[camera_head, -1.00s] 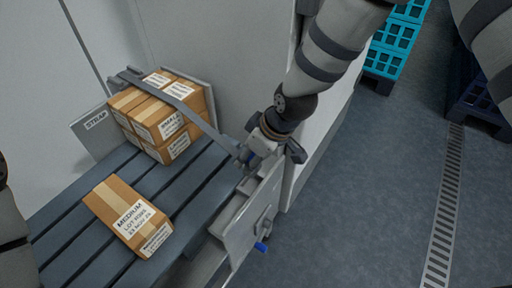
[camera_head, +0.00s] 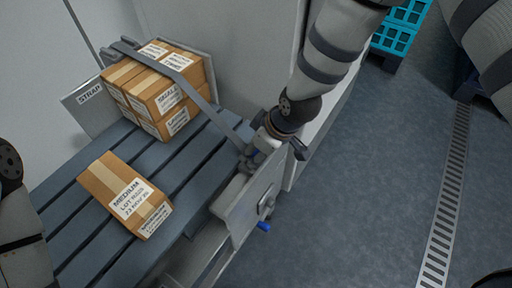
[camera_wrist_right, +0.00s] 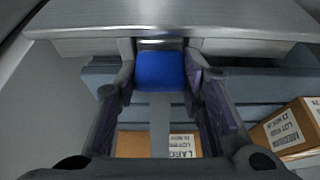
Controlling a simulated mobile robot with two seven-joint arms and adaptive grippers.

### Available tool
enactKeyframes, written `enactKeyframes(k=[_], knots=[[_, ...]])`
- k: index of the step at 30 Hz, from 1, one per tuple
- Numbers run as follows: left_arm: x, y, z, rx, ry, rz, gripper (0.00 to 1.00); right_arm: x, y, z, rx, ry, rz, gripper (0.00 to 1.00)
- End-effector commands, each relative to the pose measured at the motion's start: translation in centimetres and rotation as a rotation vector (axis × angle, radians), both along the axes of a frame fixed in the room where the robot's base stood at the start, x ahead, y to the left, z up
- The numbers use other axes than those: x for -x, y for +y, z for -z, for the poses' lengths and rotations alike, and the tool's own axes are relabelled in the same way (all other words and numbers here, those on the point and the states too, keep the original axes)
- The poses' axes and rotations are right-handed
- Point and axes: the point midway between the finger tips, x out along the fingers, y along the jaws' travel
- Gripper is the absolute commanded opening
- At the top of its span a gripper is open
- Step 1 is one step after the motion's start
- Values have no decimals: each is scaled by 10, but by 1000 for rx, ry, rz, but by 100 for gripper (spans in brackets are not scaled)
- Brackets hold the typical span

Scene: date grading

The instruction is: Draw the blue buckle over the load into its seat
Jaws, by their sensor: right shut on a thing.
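The blue buckle (camera_wrist_right: 160,71) sits between the fingers of my right gripper (camera_wrist_right: 160,62) in the right wrist view. The gripper is shut on it. The buckle's far end is close to a bright metal fitting at the pale panel (camera_wrist_right: 170,20); I cannot tell whether it is seated. The grey strap (camera_head: 208,108) runs from the back over the stacked cartons (camera_head: 160,98) down to my right gripper (camera_head: 258,153), beside the upper edge of the side panel (camera_head: 240,208). The gripper hides the buckle in the head view. My left gripper is out of view.
A carton marked MEDIUM (camera_head: 125,196) lies alone on the slatted grey deck (camera_head: 75,228), in front of the stack. A STRAP sign (camera_head: 88,95) stands left of the stack. A small blue-tipped part (camera_head: 263,226) sticks out below the panel.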

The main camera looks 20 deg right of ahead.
Motion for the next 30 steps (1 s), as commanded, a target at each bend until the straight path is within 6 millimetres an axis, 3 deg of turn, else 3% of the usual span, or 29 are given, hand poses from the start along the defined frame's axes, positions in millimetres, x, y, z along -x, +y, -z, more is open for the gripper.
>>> enactKeyframes(k=[14,15,18,26,30], knots=[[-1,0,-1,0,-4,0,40,0,0,2,0,-1,-1,5],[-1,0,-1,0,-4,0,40,0,0,3,0,-1,-1,38],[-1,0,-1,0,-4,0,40,0,0,3,0,-1,-1,59],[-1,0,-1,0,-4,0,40,0,0,3,0,0,0,59],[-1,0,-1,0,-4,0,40,3,-3,-10,0,-2,-1,59]])
